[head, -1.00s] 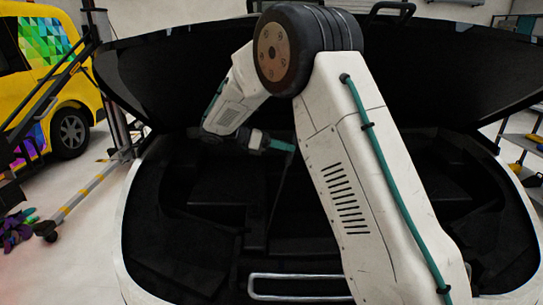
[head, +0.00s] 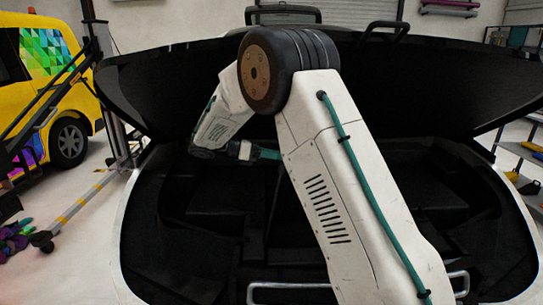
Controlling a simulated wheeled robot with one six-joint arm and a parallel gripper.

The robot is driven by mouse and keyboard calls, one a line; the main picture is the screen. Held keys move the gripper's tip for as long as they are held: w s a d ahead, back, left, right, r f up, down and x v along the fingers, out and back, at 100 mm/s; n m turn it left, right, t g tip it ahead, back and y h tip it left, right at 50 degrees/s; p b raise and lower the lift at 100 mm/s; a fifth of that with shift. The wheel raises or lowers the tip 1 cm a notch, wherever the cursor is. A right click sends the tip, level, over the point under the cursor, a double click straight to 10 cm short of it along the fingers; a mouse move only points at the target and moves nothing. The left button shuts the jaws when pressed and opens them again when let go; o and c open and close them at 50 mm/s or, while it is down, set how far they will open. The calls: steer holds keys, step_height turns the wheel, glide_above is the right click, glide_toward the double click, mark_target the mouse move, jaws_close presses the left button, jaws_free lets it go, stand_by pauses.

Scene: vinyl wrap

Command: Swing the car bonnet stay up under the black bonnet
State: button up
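The black bonnet (head: 420,85) stands raised over the dark open bay (head: 220,195) of a white car. My arm reaches across the bay, its wrist on the left below the bonnet. My gripper (head: 263,154) points right from the wrist. A white collar and a teal piece show at its end, and my upper arm covers what lies beyond. I cannot tell whether the teal piece is part of my gripper or of something held. A thin dark strip (head: 274,195), possibly the stay, runs down from near the teal piece into the bay. Its ends are not clear.
A silver bar handle (head: 300,287) lies along the bay's front edge. A yellow van (head: 50,100) and a dark stand with a striped leg (head: 75,205) are on the left. Shelving (head: 525,150) stands at the right.

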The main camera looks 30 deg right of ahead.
steer(key=v, duration=0.7)
steer(key=shift+w+a, duration=0.15)
steer(key=shift+a, duration=0.2)
steer(key=s+f+m+y, duration=0.3)
steer(key=s+f, duration=0.1)
steer(key=f, duration=0.1)
steer(key=s+a+r+m+t+y, duration=0.2)
steer(key=s+m+y, duration=0.3)
steer(key=s, duration=1.3)
steer(key=s+a+r+m+t+y, duration=0.2)
steer(key=s+m+t+y, duration=0.3)
steer(key=s, duration=1.4)
steer(key=shift+r+m+t+y, duration=0.3)
steer(key=shift+r+m+y, duration=0.3)
steer(key=shift+m, duration=1.2)
